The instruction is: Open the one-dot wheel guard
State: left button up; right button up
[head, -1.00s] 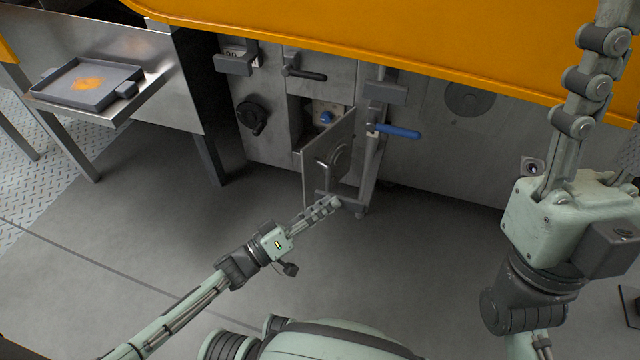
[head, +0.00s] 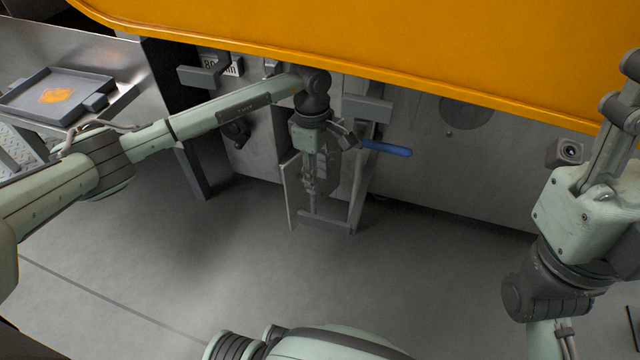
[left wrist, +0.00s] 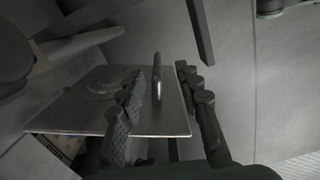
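The wheel guard (head: 289,195) is a grey hinged door low on the machine's front. It stands ajar, swung out from the panel, and much of it is hidden behind my left gripper. No dot mark can be made out. My left gripper (head: 312,192) points down in front of the guard. In the left wrist view the guard's face (left wrist: 88,108) lies beyond my fingers. Its upright bar handle (left wrist: 157,78) shows between my two spread fingers, with gaps on both sides. My right gripper (head: 618,110) is raised at the right, its fingertips cut off by the frame.
A blue lever (head: 385,148) sticks out just right of the guard. A grey bracket (head: 325,222) lies below it. A dark knob (head: 236,134) is on the left. An orange hood (head: 400,45) overhangs the panel. A tray (head: 58,95) stands far left. The floor in front is clear.

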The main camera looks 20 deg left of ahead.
pick_arm(q)
jog(key=shift+w+a+y, duration=0.3)
jog(key=shift+w+a, duration=0.2)
jog(key=shift+a, duration=0.15)
jog(key=shift+a+f, duration=0.1)
jog(key=shift+f, duration=0.2)
notch_tip(320, 180, down, 7)
jog(key=b, duration=0.2)
jog(key=shift+r, duration=0.1)
jog(key=shift+c, duration=0.4)
grip_shut()
